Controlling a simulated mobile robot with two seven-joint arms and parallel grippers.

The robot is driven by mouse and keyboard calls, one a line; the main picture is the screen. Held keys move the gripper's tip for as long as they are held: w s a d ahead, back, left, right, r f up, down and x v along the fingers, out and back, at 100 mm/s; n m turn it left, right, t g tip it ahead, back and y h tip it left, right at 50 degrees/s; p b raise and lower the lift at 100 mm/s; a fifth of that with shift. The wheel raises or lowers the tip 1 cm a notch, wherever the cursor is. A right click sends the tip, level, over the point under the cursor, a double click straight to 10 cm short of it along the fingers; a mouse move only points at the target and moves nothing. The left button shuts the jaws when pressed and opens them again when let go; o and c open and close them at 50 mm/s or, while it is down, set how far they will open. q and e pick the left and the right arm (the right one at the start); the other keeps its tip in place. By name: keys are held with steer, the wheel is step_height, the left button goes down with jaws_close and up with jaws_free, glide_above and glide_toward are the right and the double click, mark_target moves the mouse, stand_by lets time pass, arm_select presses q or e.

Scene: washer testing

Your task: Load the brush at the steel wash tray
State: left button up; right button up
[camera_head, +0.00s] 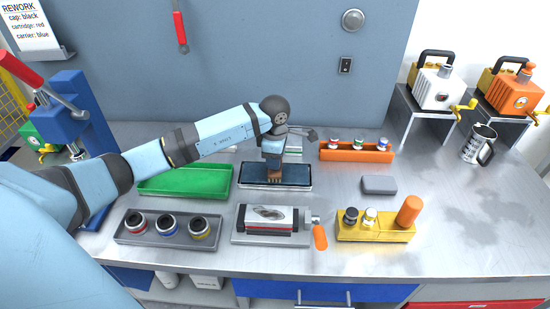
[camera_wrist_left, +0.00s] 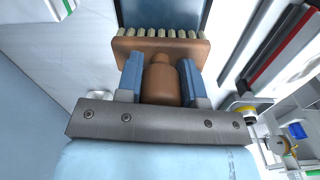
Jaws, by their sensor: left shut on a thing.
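The steel wash tray (camera_head: 300,187), a shallow rectangle with a dark blue inside, sits at the middle of the bench. My left gripper (camera_head: 273,164) is over it, pointing down, shut on the brush (camera_head: 275,177). In the left wrist view the blue fingers (camera_wrist_left: 160,82) clasp the brown handle of the brush (camera_wrist_left: 161,50) from both sides. Its pale bristles point toward the dark tray surface (camera_wrist_left: 163,15). The brush head overlaps the tray in the head view; I cannot tell whether the bristles touch the liquid or bottom. My right gripper is not in view.
A green tray (camera_head: 185,181) lies left of the wash tray. An orange rack (camera_head: 357,156) stands behind right.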

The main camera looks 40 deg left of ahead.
arm_select(q)
steer(key=shift+r+p, duration=1.5)
steer(key=shift+r, duration=1.7)
